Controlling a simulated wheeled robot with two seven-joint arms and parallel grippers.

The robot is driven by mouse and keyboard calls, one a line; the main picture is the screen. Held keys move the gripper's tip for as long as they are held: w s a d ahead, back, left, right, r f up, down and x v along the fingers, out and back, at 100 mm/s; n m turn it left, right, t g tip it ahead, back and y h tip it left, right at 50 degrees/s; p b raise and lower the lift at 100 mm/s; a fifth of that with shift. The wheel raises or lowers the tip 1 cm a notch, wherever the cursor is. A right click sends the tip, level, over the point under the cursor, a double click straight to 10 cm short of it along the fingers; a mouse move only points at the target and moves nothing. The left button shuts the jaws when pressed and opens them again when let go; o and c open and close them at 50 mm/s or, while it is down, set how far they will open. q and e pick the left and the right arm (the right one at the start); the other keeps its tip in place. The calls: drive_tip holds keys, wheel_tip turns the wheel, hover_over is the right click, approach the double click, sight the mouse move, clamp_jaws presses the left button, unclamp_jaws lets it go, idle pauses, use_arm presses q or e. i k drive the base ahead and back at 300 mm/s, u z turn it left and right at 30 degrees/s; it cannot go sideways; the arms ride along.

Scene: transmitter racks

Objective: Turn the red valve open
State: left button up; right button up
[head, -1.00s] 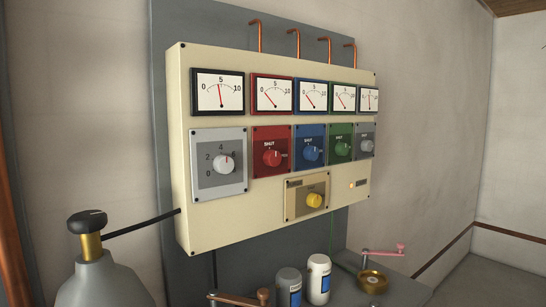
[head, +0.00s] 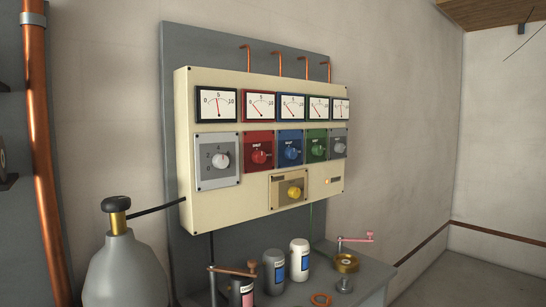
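The red valve (head: 260,156) is a round red knob on a red square plate, in the lower row of the cream control panel (head: 222,214). It sits between the grey numbered dial (head: 220,160) and the blue knob (head: 291,154). Lettering that looks like SHUT is above the knob. The red-framed gauge (head: 261,106) is directly above it, its needle leaning left toward the low end. Neither of my grippers shows in the head view.
A grey gas cylinder (head: 125,270) with a black-topped brass valve stands at the left front. A grey counter (head: 370,280) below the panel holds canisters (head: 274,270), a brass piece (head: 346,263) and crank handles (head: 355,239). A copper pipe (head: 42,150) runs up the left wall.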

sight(258, 156)
drive_tip(key=z, duration=0.75)
drive_tip(key=i, duration=0.6)
